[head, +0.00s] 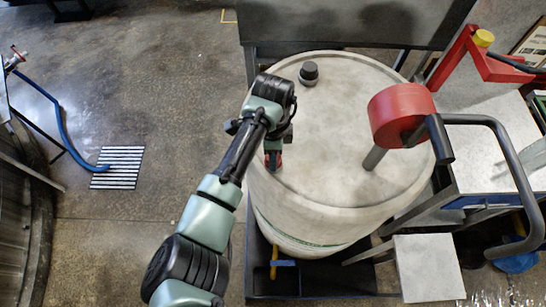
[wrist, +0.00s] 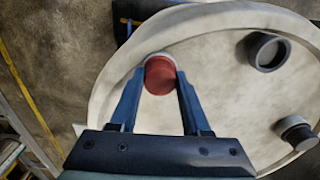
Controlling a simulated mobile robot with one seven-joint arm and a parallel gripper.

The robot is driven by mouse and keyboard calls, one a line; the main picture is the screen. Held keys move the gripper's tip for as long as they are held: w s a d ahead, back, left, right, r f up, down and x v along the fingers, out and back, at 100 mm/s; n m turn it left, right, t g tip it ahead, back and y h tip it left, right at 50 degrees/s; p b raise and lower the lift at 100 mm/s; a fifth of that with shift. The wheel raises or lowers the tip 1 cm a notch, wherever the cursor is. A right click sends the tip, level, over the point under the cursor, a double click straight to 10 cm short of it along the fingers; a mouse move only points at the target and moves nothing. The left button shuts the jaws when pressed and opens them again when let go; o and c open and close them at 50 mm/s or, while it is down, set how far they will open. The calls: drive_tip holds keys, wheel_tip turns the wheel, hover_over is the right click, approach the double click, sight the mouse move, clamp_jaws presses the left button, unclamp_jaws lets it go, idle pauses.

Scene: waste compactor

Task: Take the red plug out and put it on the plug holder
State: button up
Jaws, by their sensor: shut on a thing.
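The red plug (wrist: 160,76) is between the two fingers of my gripper (wrist: 160,72) in the wrist view, with a pale rim showing at its far end. My gripper is shut on it. In the head view my gripper (head: 273,156) is over the left front part of the drum top, with a bit of red at its tip. I cannot tell whether the plug still sits in the drum or is clear of it. A dark grey ring with an open middle (wrist: 268,52) stands on the drum top; I cannot tell whether it is the plug holder.
The pale drum (head: 335,185) has a raised rim. A dark cap (head: 308,73) stands on its top. A red cylinder (head: 402,115) on a grey stem, with a black bent tube (head: 505,150), takes up the right side. Open floor lies to the left, with a striped grate (head: 118,167).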

clamp_jaws()
drive_tip(key=n+p, duration=0.2)
drive_tip(key=n, duration=0.1)
drive_tip(key=shift+r, duration=0.2)
drive_tip(key=shift+f+n, duration=0.2)
drive_tip(key=shift+n, duration=0.9)
drive_tip(key=shift+p, duration=0.3)
drive_tip(key=shift+r+n+p, duration=0.15)
drive_tip(key=shift+n+p, duration=0.4)
drive_tip(key=shift+n, duration=0.45)
drive_tip(key=shift+n+p, duration=0.4)
drive_tip(key=shift+n, duration=1.2)
